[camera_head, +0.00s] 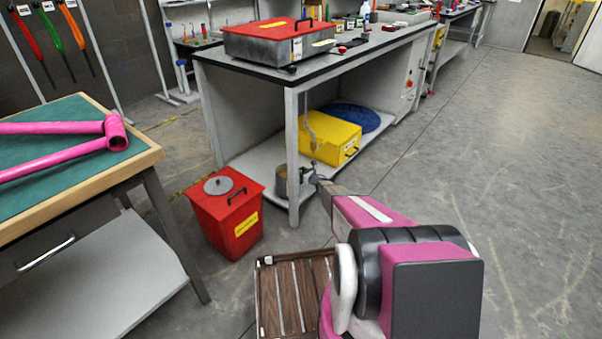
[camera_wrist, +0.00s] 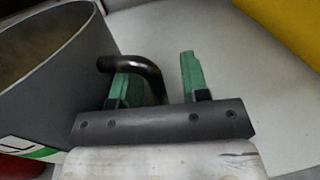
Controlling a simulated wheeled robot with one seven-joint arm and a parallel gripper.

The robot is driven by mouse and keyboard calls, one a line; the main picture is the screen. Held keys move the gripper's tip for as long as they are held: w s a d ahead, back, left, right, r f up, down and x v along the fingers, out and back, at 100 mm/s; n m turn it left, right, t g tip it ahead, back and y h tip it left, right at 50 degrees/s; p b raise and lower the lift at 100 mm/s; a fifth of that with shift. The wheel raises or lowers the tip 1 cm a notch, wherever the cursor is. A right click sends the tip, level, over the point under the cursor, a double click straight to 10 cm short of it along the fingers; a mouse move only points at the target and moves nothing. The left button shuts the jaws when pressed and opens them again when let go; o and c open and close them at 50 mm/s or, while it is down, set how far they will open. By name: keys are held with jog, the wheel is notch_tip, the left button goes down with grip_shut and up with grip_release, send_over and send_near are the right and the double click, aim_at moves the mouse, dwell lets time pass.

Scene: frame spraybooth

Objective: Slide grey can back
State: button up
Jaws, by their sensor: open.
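The grey can (camera_wrist: 75,95) fills the left of the wrist view, open at the top with a brownish inside and a green and white label low on its side. In the head view the can (camera_head: 281,184) stands on the bench's lower shelf, partly hidden by the front leg. A dark curved handle (camera_wrist: 145,66) sticks out from the can's side. My gripper (camera_wrist: 157,60) is open, its green fingers apart, with the handle's bend between them and the handle crossing at the left finger. Whether they touch is unclear. In the head view my gripper (camera_head: 310,178) is small, beside the can.
A yellow box (camera_head: 328,140) and a blue round item (camera_head: 352,117) are on the lower shelf (camera_head: 255,158) behind. A bench leg (camera_head: 292,160) stands close to the can. A red bin (camera_head: 228,215) is on the floor at left. The floor at right is clear.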

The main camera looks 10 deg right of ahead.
jog(key=v, duration=1)
jog(key=shift+s, duration=0.25)
jog(key=shift+d, duration=0.15)
jog(key=s+d+r+m+g+h, duration=0.1)
jog(key=s+r+m+g+h, duration=0.1)
jog(key=s+r+m+h, duration=0.7)
jog(key=s+r+m+g+h, duration=0.1)
jog(key=s+r+m+h, duration=0.3)
jog(key=r+m, duration=0.9)
jog(key=s+a+r+m+g+y, duration=0.1)
jog(key=s+a+r+m+g, duration=0.2)
jog(key=s+m, duration=0.4)
jog(key=s+a+r+m+g, duration=0.3)
jog(key=s+r+m+g, duration=0.2)
jog(key=s, duration=1.1)
jog(key=s+a+r+m+g+y, duration=0.1)
jog(key=s+a+r+m+g, duration=0.2)
jog(key=s+m, duration=0.6)
jog(key=s+a+r, duration=0.1)
jog(key=s, duration=0.2)
jog(key=shift+r+g+y, duration=0.2)
jog(key=shift+g+y, duration=0.1)
jog(key=shift+g, duration=0.1)
